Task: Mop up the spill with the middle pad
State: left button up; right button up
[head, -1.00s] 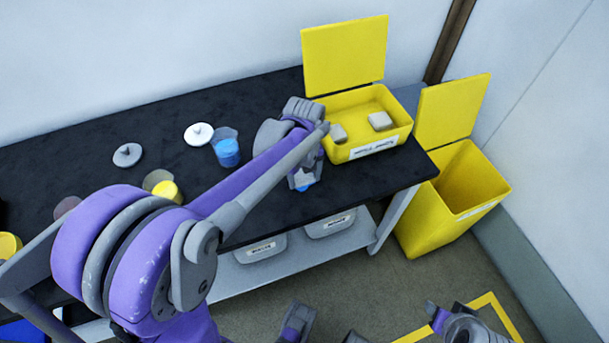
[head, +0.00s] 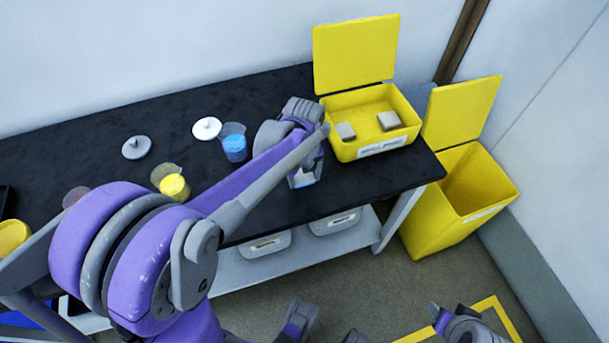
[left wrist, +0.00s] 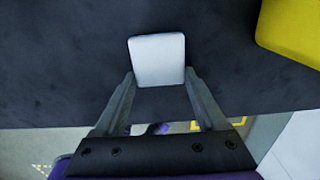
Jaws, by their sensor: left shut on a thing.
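My left gripper (head: 304,176) is low over the front of the black bench top, left of the open yellow box (head: 372,150). In the left wrist view its fingers (left wrist: 160,80) are shut on a pale grey-white pad (left wrist: 156,58), over the dark bench surface. I cannot tell whether the pad touches the bench. Two other pads, one on the left (head: 345,131) and one on the right (head: 389,120), lie in the box with a gap between them. No spill shows clearly; the gripper and pad may hide it. A part of my right arm (head: 455,322) shows at the bottom; its jaw state is unclear.
A blue beaker (head: 234,147), a white lid (head: 207,128), a grey lid (head: 137,147) and a yellow beaker (head: 173,186) stand on the bench left of my arm. An open yellow bin (head: 430,225) stands on the floor to the right. Lidded tubs (head: 264,245) sit on the lower shelf.

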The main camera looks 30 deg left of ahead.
pick_arm(q)
jog(key=shift+w+d, duration=1.25)
jog(key=shift+w, duration=0.25)
jog(key=shift+s, duration=0.1)
jog(key=shift+s+d, duration=0.1)
jog(key=shift+s, duration=1.25)
jog(key=shift+w, duration=0.1)
jog(key=shift+w+a, duration=1.25)
jog(key=shift+a, duration=0.3)
jog(key=shift+s+d, duration=0.1)
jog(key=shift+d, duration=0.05)
jog(key=shift+s+d+p, duration=0.3)
jog(key=shift+s+d, duration=0.3)
jog(key=shift+d, duration=0.05)
